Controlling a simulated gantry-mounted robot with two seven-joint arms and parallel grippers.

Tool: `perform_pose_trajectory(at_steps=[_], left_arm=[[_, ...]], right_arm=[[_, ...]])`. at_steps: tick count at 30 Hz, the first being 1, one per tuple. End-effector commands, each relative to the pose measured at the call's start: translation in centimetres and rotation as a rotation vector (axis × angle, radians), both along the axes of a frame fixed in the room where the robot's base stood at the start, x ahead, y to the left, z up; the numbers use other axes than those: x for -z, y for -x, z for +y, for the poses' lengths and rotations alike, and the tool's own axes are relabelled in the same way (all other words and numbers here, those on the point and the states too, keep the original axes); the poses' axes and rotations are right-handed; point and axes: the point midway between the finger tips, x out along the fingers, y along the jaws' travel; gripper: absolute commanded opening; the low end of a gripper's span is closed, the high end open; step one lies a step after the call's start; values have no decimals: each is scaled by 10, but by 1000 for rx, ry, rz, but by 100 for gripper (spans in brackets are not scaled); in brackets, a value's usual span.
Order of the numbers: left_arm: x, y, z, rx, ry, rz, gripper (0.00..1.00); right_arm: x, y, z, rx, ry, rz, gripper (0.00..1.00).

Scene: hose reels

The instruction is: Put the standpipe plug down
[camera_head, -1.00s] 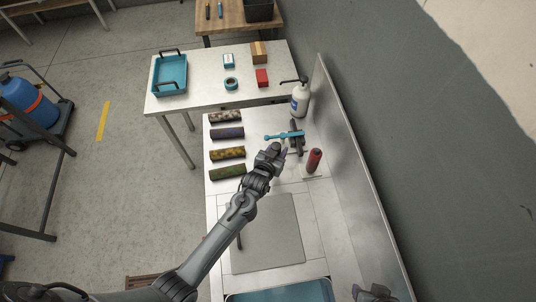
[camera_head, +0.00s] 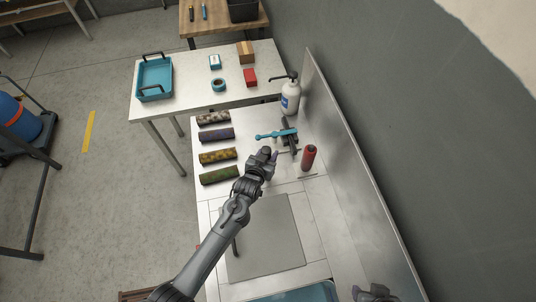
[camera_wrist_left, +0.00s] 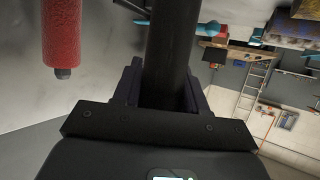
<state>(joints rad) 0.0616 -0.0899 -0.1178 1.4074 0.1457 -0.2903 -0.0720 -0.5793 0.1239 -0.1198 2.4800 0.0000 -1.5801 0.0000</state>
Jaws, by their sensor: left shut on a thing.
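My left gripper (camera_head: 270,156) is over the metal bench, just on the near side of a dark stand with a blue handle (camera_head: 276,134). In the left wrist view the left gripper (camera_wrist_left: 160,95) is shut on a thick black round bar, which I take to be the standpipe plug (camera_wrist_left: 172,45). Its far end runs out of the top of that view, so I cannot tell whether it touches anything. In the head view the plug is largely hidden by the gripper. My right gripper (camera_head: 375,293) shows only partly at the bottom edge; its jaws are unclear.
A red cylinder (camera_head: 309,157) stands close on the right; it also shows in the left wrist view (camera_wrist_left: 62,35). A white pump bottle (camera_head: 291,99) stands behind. Several patterned rolls (camera_head: 217,156) lie on the left.

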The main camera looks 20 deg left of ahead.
Motion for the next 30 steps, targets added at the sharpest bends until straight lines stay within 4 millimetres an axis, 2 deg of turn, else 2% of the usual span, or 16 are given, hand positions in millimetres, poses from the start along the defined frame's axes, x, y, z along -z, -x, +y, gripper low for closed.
perform_pose_trajectory(at_steps=[2,3,8,20,26,30], left_arm=[[2,0,0,0,0,-1,0],[3,0,0,0,0,1,43],[3,0,0,0,0,0,67],[-1,2,0,0,0,1,67],[-9,23,0,0,1,1,67],[-18,47,0,1,0,2,67]], right_arm=[[2,0,1,1,-2,0,43],[2,0,1,2,-4,1,43],[1,0,2,5,-7,0,43],[-1,0,2,5,-8,1,43],[-2,0,1,2,-4,2,43],[-2,1,0,-1,1,2,43]])
